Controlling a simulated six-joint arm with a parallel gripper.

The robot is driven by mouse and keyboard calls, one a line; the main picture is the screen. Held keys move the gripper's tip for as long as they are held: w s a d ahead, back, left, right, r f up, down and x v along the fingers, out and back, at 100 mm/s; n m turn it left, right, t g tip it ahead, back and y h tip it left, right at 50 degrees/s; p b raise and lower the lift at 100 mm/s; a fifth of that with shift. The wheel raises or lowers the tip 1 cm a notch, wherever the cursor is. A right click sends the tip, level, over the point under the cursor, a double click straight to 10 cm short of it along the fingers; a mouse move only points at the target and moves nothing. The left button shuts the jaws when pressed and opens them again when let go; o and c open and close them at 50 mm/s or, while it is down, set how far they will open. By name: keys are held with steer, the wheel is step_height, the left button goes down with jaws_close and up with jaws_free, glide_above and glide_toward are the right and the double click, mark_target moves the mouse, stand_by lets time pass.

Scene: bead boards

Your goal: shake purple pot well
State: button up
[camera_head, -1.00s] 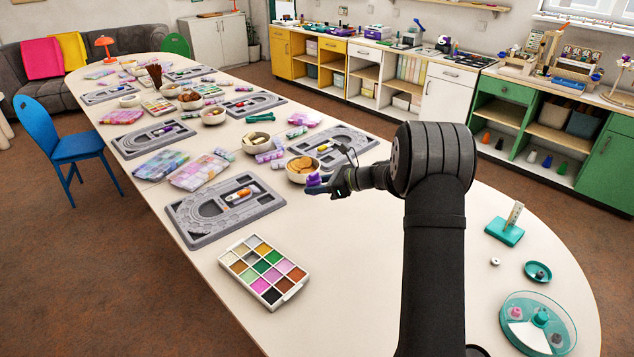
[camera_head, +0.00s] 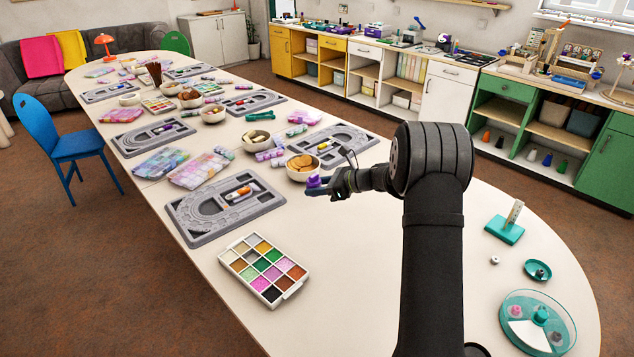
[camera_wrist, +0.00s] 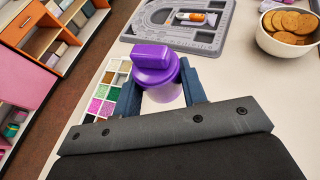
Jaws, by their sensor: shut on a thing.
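The purple pot (camera_wrist: 156,68) has a purple lid with a raised grip and a see-through lower body. It is between the two fingers of my gripper (camera_wrist: 160,88) in the wrist view, and the fingers are shut on it. In the head view the pot (camera_head: 314,181) shows small at the tip of my gripper (camera_head: 325,187), above the white table. It looks upright there. Part of its lower body is hidden by the fingers.
A grey bead board (camera_head: 222,206) and a palette of coloured beads (camera_head: 264,270) lie left of my gripper. A bowl of orange-brown discs (camera_head: 302,168) stands close behind the pot. A teal round tray (camera_head: 538,323) is at the right. The table between is clear.

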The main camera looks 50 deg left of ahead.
mark_target(316, 175)
step_height(316, 175, up, 6)
steer(key=shift+s+d+f, duration=0.1)
steer(key=shift+f, duration=0.1)
step_height(316, 175, down, 6)
steer(key=shift+r, duration=0.1)
step_height(316, 175, up, 4)
steer(key=shift+r, duration=0.25)
step_height(316, 175, down, 4)
steer(key=shift+f, duration=0.25)
step_height(316, 175, up, 6)
steer(key=shift+f, duration=0.1)
step_height(316, 175, down, 6)
steer(key=shift+r, duration=0.15)
